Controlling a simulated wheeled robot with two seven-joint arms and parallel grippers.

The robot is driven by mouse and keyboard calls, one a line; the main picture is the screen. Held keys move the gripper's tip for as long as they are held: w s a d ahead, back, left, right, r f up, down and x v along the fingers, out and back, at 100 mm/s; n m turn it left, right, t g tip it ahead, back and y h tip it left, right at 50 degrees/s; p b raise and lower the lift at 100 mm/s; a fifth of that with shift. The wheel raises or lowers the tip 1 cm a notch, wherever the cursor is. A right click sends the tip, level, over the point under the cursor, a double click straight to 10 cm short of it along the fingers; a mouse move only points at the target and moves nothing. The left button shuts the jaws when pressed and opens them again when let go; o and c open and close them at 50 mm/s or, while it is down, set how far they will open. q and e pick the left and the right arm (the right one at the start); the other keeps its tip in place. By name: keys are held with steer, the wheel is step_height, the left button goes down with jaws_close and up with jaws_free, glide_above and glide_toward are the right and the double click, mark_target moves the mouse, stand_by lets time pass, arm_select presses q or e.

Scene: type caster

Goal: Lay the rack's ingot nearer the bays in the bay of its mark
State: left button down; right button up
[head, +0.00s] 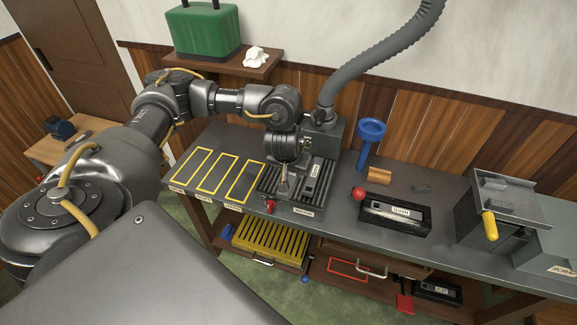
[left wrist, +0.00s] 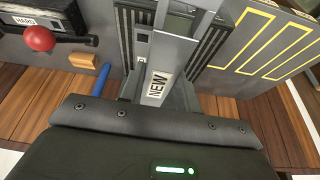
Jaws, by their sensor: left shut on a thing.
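My left gripper (head: 284,184) points down over the dark ridged rack (head: 291,209) on the bench. It is shut on a grey ingot marked NEW (left wrist: 158,82), which shows large in the left wrist view. The head view hides most of this ingot behind the gripper. Another ingot with a pale label (head: 313,178) lies in the rack on the side away from the bays. Three yellow-outlined bays (head: 216,174) lie empty just left of the rack. Their front labels are too small to read for certain. My right gripper is out of view.

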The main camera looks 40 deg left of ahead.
arm_select(q)
steer(key=s+d+r+m+h+b, duration=0.1)
steer(key=s+d+m+b, duration=0.1)
steer(key=d+m+b, duration=0.2)
steer(key=s+d+r+m+h+b, duration=0.1)
steer(key=s+d+m+h+b, duration=0.1)
steer(key=d, duration=0.6)
steer(key=s+m+b, duration=0.1)
steer(key=m+b, duration=0.1)
steer(key=m, duration=0.1)
steer(key=shift+s, duration=0.35)
